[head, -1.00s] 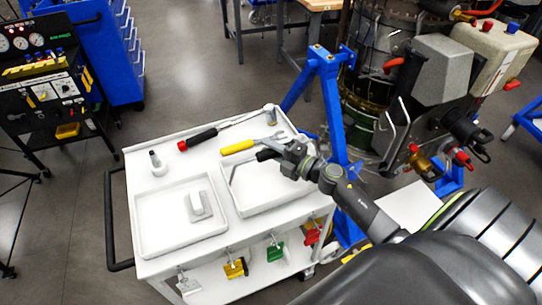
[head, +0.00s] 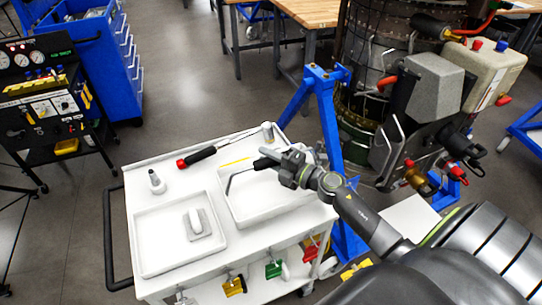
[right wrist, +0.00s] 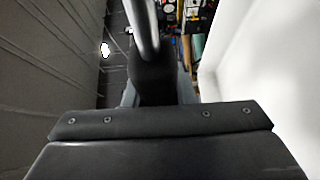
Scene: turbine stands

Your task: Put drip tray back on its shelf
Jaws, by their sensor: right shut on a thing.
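The drip tray (head: 238,219) is a white shallow tray at the right of the cart top in the head view. A thin dark bent bar (head: 231,183) shows over its left and back part. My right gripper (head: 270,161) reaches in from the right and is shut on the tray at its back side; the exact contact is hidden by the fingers. The tray covers most of a yellow-handled tool (head: 236,162) behind it. In the right wrist view a white surface (right wrist: 265,70), probably the tray, fills the right side. My left gripper is out of view.
The white cart (head: 170,173) also holds another tray (head: 150,268) with a grey-white block, a red-black tool (head: 201,154) and a small grey fitting (head: 156,181). A blue stand (head: 328,120) with the turbine is close at the right.

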